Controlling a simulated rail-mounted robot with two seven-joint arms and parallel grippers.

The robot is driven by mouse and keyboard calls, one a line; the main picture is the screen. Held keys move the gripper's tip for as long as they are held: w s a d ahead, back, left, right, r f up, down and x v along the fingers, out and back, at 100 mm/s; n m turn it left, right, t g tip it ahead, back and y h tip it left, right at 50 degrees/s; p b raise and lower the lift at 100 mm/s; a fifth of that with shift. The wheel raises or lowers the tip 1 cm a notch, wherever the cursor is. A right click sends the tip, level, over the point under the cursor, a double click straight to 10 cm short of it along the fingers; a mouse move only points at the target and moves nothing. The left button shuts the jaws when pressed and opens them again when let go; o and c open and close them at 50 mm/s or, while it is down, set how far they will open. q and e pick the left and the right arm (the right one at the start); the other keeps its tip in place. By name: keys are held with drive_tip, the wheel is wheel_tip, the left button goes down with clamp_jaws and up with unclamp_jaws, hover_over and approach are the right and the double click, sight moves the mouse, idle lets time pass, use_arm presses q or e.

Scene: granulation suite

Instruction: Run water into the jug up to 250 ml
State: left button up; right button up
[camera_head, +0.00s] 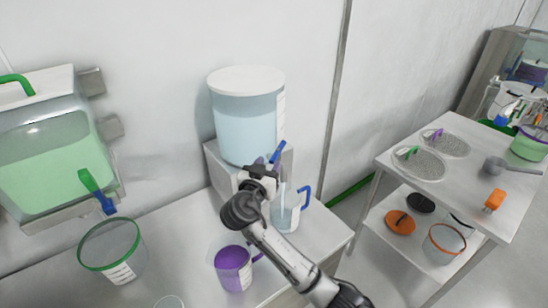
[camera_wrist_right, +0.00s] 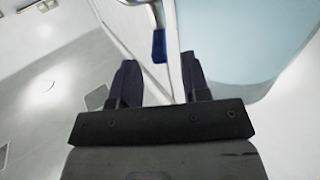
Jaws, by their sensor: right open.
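The clear water tank (camera_head: 247,130) has a white lid and holds pale blue water; it also fills the right of the wrist view (camera_wrist_right: 240,45). Its blue tap lever (camera_head: 277,152) slants up at the tank's lower front. The clear jug (camera_head: 286,217) with a blue handle stands upright under the tap. It looks tinted pale blue low down; its scale is too small to read. A thin pale vertical line above it looks like running water. My right gripper (camera_head: 262,172) is open beside the tap. In the wrist view, the blue lever (camera_wrist_right: 158,45) lies just beyond its parted fingers (camera_wrist_right: 160,75).
At left are a green-rimmed clear bucket (camera_head: 112,250) and a wall tank of green liquid (camera_head: 55,165) with a green lever. A steel trolley (camera_head: 465,190) with dishes and tools stands at right.

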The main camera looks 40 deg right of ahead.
sight(278, 156)
drive_tip(key=shift+x, duration=2.3)
drive_tip(key=shift+c, duration=0.3)
clamp_jaws()
